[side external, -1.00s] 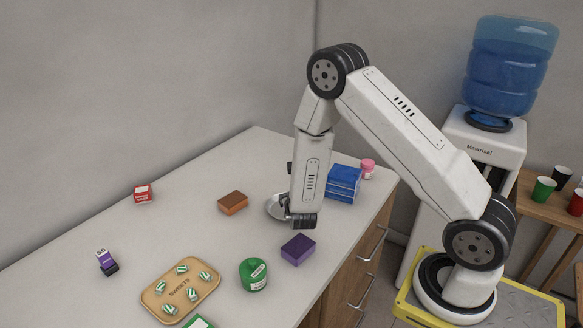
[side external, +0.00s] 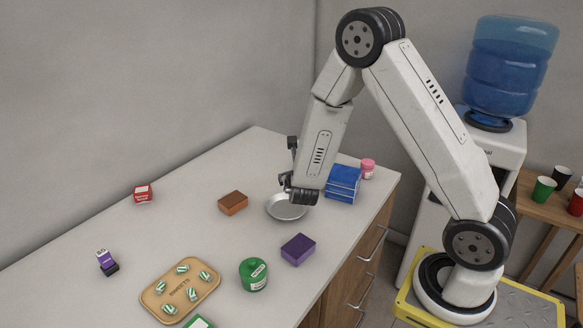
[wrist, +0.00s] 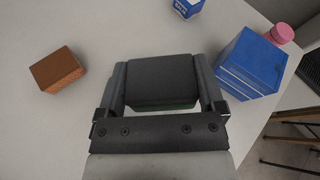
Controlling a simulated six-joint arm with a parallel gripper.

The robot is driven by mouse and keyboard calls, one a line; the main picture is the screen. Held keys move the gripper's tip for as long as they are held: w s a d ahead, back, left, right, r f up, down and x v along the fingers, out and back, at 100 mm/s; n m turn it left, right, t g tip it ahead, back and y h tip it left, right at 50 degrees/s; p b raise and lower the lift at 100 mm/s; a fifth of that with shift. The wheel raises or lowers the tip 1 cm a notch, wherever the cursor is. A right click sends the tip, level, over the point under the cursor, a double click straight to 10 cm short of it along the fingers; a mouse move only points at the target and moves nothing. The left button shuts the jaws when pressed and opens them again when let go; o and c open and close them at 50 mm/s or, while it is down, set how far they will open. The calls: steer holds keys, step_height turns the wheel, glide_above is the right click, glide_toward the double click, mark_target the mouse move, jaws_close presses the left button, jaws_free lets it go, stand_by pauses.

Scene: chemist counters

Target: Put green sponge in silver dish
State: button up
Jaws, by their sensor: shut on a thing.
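My gripper (wrist: 164,88) is shut on the green sponge (wrist: 165,106), which shows between the fingers in the wrist view with a dark face and a green lower edge. In the side view my gripper (side external: 285,180) is just above the silver dish (side external: 288,210), and I cannot make out the sponge there. The dish is a shallow round bowl on the counter, its back edge partly hidden by my wrist. In the wrist view the dish is mostly hidden behind the gripper.
A blue stack (side external: 343,183) and a pink jar (side external: 368,168) stand close right of the dish. An orange-brown sponge (side external: 233,202) lies left, a purple sponge (side external: 298,249) in front. A green jar (side external: 254,273) and a sweets tray (side external: 160,290) are nearer. The counter's back left is mostly clear.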

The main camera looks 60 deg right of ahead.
stand_by(0.4)
steer(key=shift+w+a+m+t, duration=0.95)
steer(key=shift+w+a, duration=0.3)
steer(key=shift+a, duration=0.2)
glide_above(281, 215)
steer(key=shift+h, duration=0.4)
steer(key=shift+f, duration=2.5)
steer(key=shift+s+f, duration=0.1)
steer(key=shift+f, duration=1.65)
steer(key=shift+f, duration=0.4)
steer(key=o, duration=1)
steer(key=shift+o, duration=0.2)
steer(key=shift+r, duration=0.25)
